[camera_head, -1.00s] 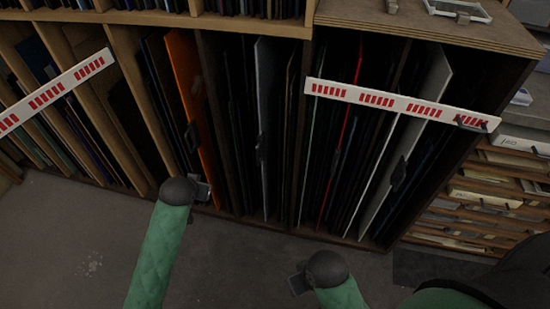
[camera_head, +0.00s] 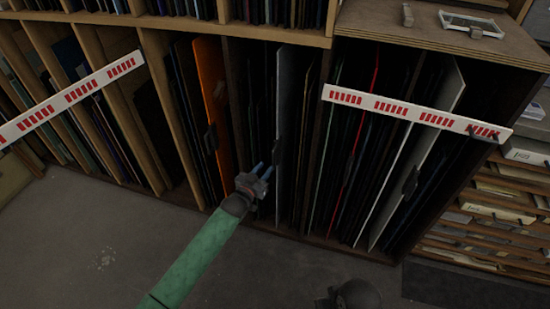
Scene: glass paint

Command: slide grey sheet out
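My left gripper (camera_head: 262,170) is just left of the grey sheet's lower half and below the handle level. My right gripper (camera_head: 326,300) is at the bottom edge, dark and partly cut off, away from the sheets. Its finger opening cannot be made out.
An orange sheet (camera_head: 211,105) with a dark handle stands left of the grey one. A pale sheet (camera_head: 418,150) with a handle stands to the right. White bars with red marks (camera_head: 412,110) cross the rack at both sides. The grey floor (camera_head: 100,240) in front is clear.

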